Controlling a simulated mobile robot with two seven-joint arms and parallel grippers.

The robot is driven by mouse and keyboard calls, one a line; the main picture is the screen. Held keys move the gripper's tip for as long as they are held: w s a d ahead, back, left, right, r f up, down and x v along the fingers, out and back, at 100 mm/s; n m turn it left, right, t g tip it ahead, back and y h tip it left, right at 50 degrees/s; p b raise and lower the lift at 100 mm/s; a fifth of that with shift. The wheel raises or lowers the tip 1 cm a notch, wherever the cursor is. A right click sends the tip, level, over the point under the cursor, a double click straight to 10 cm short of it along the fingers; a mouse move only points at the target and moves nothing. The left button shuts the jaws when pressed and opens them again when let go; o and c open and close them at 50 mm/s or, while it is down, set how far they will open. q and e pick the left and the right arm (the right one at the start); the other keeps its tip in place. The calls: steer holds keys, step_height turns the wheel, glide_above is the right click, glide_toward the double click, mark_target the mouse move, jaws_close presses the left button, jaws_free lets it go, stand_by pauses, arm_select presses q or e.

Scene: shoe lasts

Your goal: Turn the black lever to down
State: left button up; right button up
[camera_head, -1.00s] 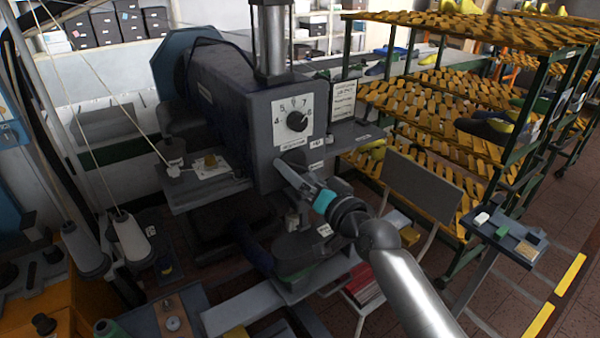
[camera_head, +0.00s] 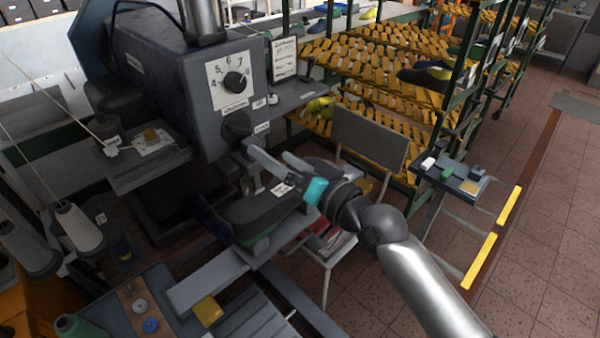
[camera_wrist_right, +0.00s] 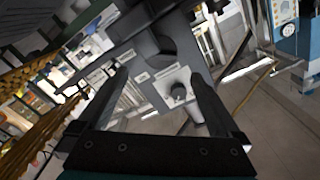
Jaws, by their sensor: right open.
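The grey machine (camera_head: 180,90) has a black lever (camera_head: 237,125) on its front, below the numbered dial and beside small white labels. The lever's arm is dark against the dark housing, and I cannot tell its exact angle. My right gripper (camera_head: 266,150) is open and empty, just below and to the right of the lever, with its fingers spread towards the machine front. It appears apart from the lever. In the right wrist view the open fingers (camera_wrist_right: 160,77) frame the tilted machine front; the lever cannot be told apart clearly there. My left gripper is out of view.
The black dial knob (camera_head: 235,83) sits on a white plate above. A dark shoe-shaped part (camera_head: 265,212) lies under my gripper. Floor is clear at far right.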

steer(key=shift+b+v, duration=0.3)
steer(key=shift+v, duration=2.4)
